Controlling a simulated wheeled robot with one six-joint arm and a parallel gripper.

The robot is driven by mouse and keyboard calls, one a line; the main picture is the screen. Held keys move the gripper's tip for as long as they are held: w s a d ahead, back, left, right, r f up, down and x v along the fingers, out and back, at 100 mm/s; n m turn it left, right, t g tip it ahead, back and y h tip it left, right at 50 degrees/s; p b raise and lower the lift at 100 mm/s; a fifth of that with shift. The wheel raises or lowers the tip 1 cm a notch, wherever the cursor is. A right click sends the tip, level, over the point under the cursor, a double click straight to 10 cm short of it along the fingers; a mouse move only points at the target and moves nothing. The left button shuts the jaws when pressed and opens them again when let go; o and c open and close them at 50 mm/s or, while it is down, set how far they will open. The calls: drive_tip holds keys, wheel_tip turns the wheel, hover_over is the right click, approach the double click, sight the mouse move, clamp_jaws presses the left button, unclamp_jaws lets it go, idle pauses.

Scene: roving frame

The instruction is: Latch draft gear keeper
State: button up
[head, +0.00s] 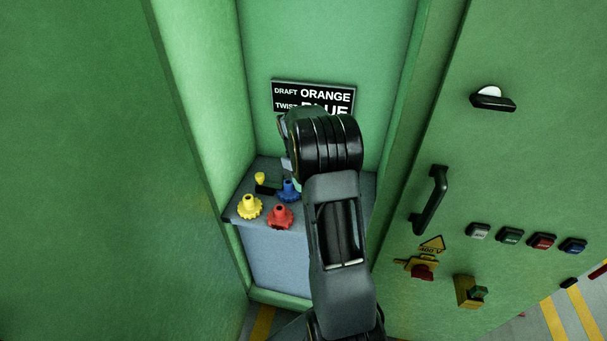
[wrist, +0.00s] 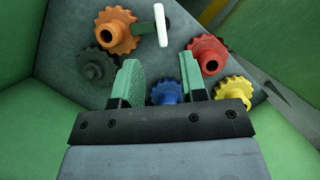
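The sign (head: 313,97) in the head view reads "DRAFT ORANGE" and "TWIST", with "BLUE" partly covered by my arm. The orange gear (wrist: 117,31) shows in the wrist view at upper left; my arm hides it in the head view. A white oval piece (wrist: 161,25) on a short rod stands just right of the orange gear; I cannot tell whether it is the keeper. My gripper (wrist: 159,70) is open, with green finger pads apart and nothing clearly held. The blue gear (wrist: 165,92) shows beyond and between the fingers, also in the head view (head: 289,190).
The red gear (wrist: 206,54), the yellow gear (wrist: 233,93) and a dark gear (wrist: 93,63) share the grey top (head: 235,215). A small yellow knob (head: 260,179) stands by a black bar. Green walls enclose the niche; a black handle (head: 430,200) and buttons are right.

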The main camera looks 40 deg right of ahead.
drive_tip(key=shift+v, duration=1.55)
drive_tip(key=s+a+r+t, duration=0.3)
drive_tip(key=s+a+t, duration=0.1)
drive_tip(key=s+a, duration=0.4)
drive_tip(key=s+a+r+t, duration=0.3)
drive_tip(key=s+a, duration=0.5)
drive_tip(key=a, duration=0.3)
drive_tip(key=shift+a+r+t, duration=0.2)
drive_tip(key=shift+a+t, duration=0.1)
drive_tip(key=shift+t, duration=0.4)
